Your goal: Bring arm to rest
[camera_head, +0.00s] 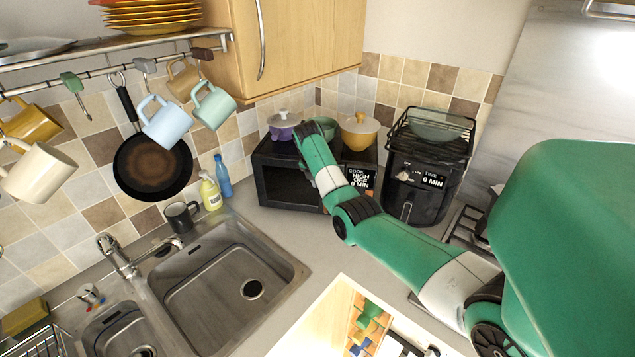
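My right arm (400,255) comes in from the right and reaches over the counter toward the microwave. Its far end overlaps the front of the microwave in the view, and no gripper fingers can be made out there. My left arm and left gripper are not in view. A light blue mug (167,123), a mint mug (214,108), a tan mug (183,82), a mustard mug (32,122) and a cream mug (40,172) are at the wall rail (100,72). A dark grey mug (180,217) stands on the counter behind the sink.
A black pan (152,167) hangs on the tiles. A black microwave (285,178) carries pots, with an air fryer (415,190) to its right. A yellow bottle (210,192) and a blue bottle (222,177) stand near the sink (225,280).

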